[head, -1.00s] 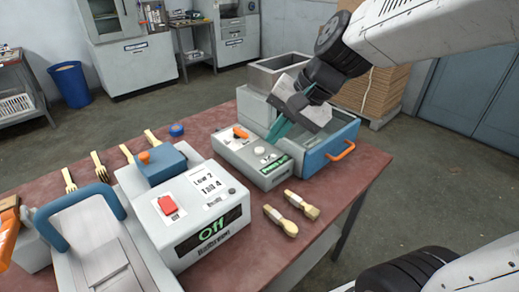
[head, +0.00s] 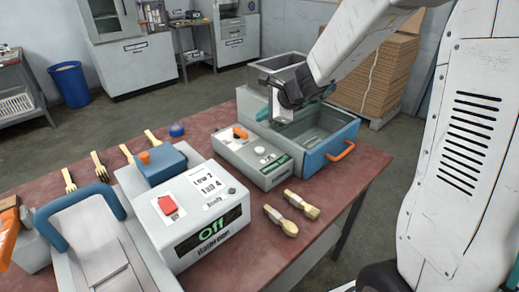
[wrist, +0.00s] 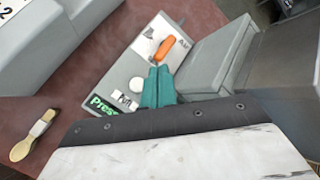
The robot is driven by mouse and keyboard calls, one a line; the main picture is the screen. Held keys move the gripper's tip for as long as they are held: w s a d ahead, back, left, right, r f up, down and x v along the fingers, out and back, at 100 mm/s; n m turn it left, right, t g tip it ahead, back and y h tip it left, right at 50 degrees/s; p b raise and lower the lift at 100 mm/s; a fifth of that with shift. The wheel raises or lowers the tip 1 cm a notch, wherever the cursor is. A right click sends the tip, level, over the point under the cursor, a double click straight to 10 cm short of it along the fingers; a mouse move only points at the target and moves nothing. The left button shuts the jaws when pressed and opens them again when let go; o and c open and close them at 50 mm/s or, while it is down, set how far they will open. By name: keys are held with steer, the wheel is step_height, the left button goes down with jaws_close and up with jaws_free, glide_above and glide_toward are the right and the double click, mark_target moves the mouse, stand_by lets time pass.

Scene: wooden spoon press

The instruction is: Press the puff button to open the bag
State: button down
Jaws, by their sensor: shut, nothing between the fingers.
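A grey control box (head: 238,158) on the table has an orange switch (head: 240,132), a round white button (head: 260,150) and a green display. In the wrist view its display reads "Press" (wrist: 100,103), beside the white button (wrist: 136,84) and orange switch (wrist: 163,48). My gripper (wrist: 160,70) has teal fingers, shut and empty. In the wrist view they overlap the box, right of the white button; contact cannot be told. I cannot make out a bag.
A grey machine (head: 200,235) with a red button and "Off" display stands front left. An open drawer with a blue front (head: 330,147) and orange handle is right of the control box. Wooden spoons (head: 292,208) lie near the front edge; wooden forks (head: 70,182) lie left.

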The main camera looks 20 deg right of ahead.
mark_target(262, 150)
steer(key=shift+f, duration=0.15)
steer(key=shift+f, duration=4.3)
steer(key=shift+f, duration=0.1)
steer(key=shift+f, duration=0.3)
steer(key=shift+f, duration=0.5)
steer(key=shift+r, duration=0.95)
steer(key=shift+r, duration=2.5)
